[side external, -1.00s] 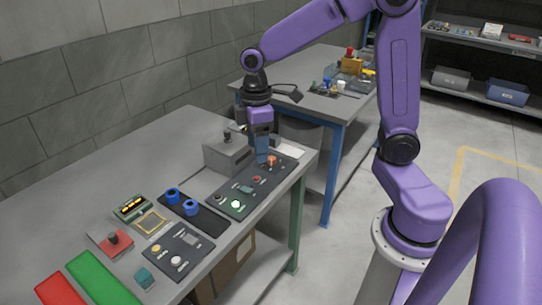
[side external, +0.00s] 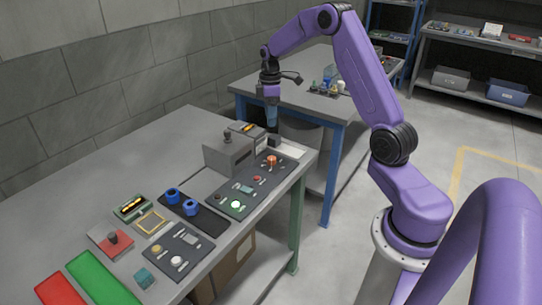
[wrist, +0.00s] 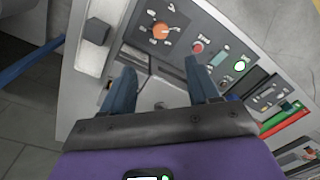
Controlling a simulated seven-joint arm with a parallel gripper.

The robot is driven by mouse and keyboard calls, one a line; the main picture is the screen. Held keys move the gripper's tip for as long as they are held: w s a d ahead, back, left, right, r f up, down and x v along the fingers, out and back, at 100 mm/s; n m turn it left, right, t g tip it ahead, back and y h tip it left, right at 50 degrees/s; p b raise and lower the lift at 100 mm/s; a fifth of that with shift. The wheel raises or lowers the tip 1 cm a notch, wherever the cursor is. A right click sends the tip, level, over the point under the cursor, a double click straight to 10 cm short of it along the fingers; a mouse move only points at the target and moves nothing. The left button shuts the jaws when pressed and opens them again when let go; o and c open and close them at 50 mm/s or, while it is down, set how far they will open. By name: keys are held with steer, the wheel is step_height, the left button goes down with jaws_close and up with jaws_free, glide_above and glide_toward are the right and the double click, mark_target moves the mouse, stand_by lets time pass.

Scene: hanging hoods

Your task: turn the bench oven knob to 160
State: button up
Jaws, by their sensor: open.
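An orange-red knob (side external: 271,160) with pale marks around it sits at the far end of a dark control panel (side external: 222,205). It also shows in the wrist view (wrist: 161,31), above the space between the fingers; its setting is too small to read. A grey box (side external: 229,155) with a dark knob on top stands beside the panel. I cannot tell which of these is the bench oven knob. My gripper (side external: 272,129) is open and empty, pointing down above the bench's far end, behind the orange knob. Both fingers show apart in the wrist view (wrist: 161,88).
A black block on a white plate (wrist: 86,62) lies close to my gripper. A box with an orange display (side external: 248,128) stands behind the grey box. Blue cylinders, a green lit button (side external: 236,204) and other small devices lie nearer. A second bench (side external: 300,62) stands beyond.

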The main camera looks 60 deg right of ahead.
mark_target(271, 158)
steer(key=f, duration=1.6)
steer(key=shift+s+a, duration=0.3)
steer(key=shift+a, duration=0.1)
steer(key=shift+c, duration=0.2)
steer(key=c, duration=1)
